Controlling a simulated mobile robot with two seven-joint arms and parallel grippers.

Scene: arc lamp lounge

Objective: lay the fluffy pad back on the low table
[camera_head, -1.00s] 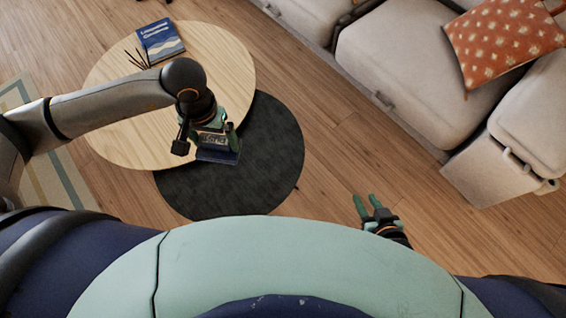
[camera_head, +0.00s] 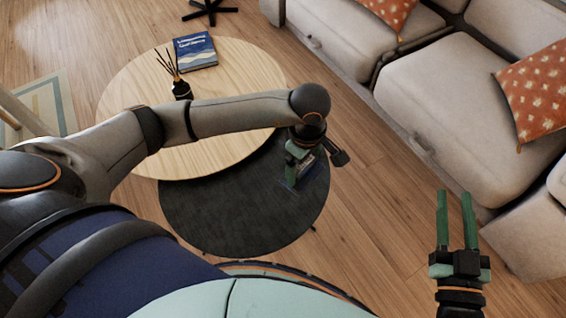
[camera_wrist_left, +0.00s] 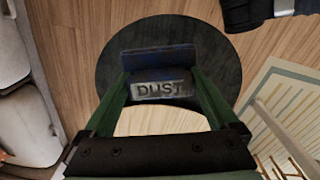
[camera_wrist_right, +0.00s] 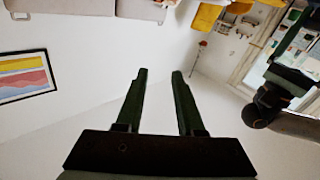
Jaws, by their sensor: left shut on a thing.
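The fluffy pad (camera_wrist_left: 158,60) is dark blue with a grey "DUST" block at its back. My left gripper (camera_head: 297,172) is shut on it and holds it over the dark round table (camera_head: 230,215). The fingers grip the sides of the grey block in the left wrist view. In the head view the gripper partly hides the pad, and I cannot tell its height above the surface. A light wood round table (camera_head: 125,95) overlaps the dark one. My right gripper (camera_head: 455,197) is open and empty, off to the right over the floor.
On the light table are a blue book (camera_head: 195,50) and a black reed diffuser (camera_head: 182,88). A beige sofa (camera_head: 455,110) with orange cushions (camera_head: 538,90) stands to the right. The visible dark tabletop is otherwise clear. Bare wood floor (camera_head: 365,205) separates it from the sofa.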

